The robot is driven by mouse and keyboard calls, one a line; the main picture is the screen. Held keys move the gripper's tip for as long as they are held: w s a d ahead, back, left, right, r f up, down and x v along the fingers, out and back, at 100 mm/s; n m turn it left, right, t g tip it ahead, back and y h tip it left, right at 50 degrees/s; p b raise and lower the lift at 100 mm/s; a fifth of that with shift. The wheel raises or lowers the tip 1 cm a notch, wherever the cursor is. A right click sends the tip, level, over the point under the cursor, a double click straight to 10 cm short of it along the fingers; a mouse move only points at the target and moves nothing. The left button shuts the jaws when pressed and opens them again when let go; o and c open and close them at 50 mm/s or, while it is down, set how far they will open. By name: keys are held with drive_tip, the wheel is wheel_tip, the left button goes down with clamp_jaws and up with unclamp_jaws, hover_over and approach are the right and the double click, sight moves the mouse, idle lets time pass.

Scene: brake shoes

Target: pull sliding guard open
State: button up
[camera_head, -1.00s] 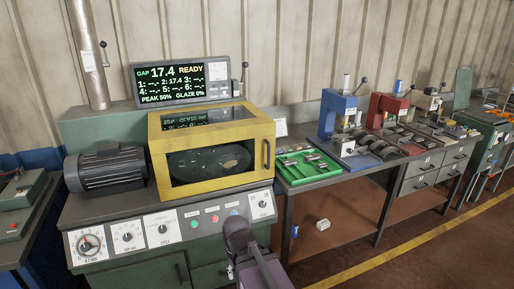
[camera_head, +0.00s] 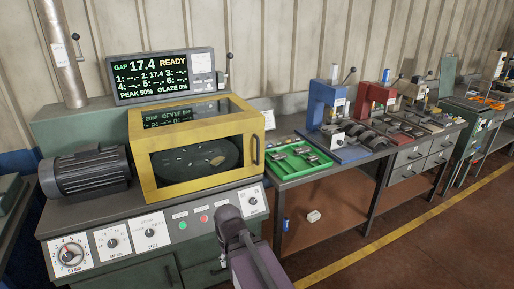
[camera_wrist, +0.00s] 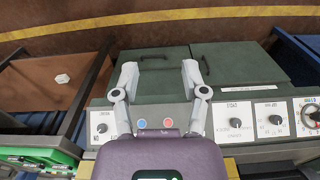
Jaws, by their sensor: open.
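The sliding guard (camera_head: 192,112) is a yellow box frame with dark clear panels on the green machine. It looks closed, covering a round dark plate (camera_head: 195,160). In the head view my purple wrist (camera_head: 245,250) is in front of the panel, below the guard, and hides the fingers. No finger touches the handle.
A control panel with knobs (camera_head: 112,242) runs below the guard, and a motor (camera_head: 85,172) sits left. A display (camera_head: 165,75) stands behind. A bench with a green tray (camera_head: 300,158) and blue press (camera_head: 325,105) is at right. The floor in front of the bench is clear.

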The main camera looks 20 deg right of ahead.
drive_tip(key=w+d+r+n+t+y+b, duration=0.1)
drive_tip(key=w+d+r+n+t+y, duration=0.2)
drive_tip(key=w, duration=0.6)
drive_tip(key=w+d+r+n+t+y+b, duration=0.15)
drive_tip(key=w+d+t+y, duration=0.25)
drive_tip(key=w, duration=0.6)
drive_tip(key=w+d+r+t+h, duration=0.1)
drive_tip(key=w+d+r+t, duration=0.2)
drive_tip(key=d, duration=0.5)
drive_tip(key=w+d+r+m+t+h+b, duration=0.1)
drive_tip(key=w+d+r+t, duration=0.2)
drive_tip(key=d, duration=0.5)
drive_tip(key=w+d+r+m+t+h+b, duration=0.1)
drive_tip(key=w+d+r+t, duration=0.2)
drive_tip(key=d, duration=0.5)
drive_tip(key=shift+t, duration=0.8)
drive_tip(key=shift+w+r, duration=0.1)
hover_over(258, 162)
drive_tip(key=shift+w+d, duration=0.25)
drive_tip(key=shift+w, duration=0.05)
drive_tip(key=shift+c, duration=0.2)
